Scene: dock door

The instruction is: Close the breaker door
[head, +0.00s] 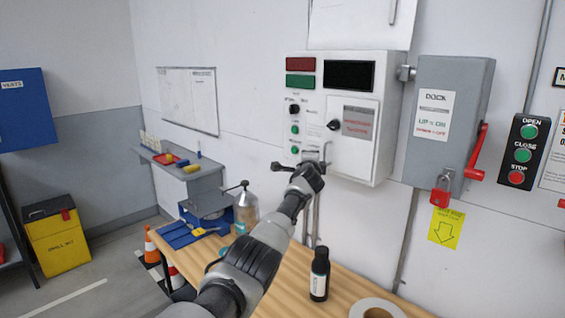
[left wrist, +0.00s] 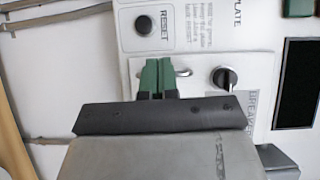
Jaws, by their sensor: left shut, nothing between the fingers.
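The breaker door (head: 352,152) is a white panel with a black knob and a grey label, at the lower right of the white control box (head: 384,66). It looks nearly flush with the box; I cannot tell whether a small gap remains. In the left wrist view the door (left wrist: 205,63) shows its knob (left wrist: 225,78) and part of a "BREAKER" label. My left gripper (head: 313,166) is at the door's lower left edge. Its green fingers (left wrist: 158,76) are shut and empty, in front of a small metal handle partly hidden behind them; contact is unclear. My right gripper is not in view.
A grey switch box (head: 455,85) with a red lever is right of the control box. A wooden bench (head: 275,296) below holds a black bottle (head: 320,274), a tape roll (head: 377,308) and a clear bottle (head: 245,210). A grey shelf (head: 190,182) is at left.

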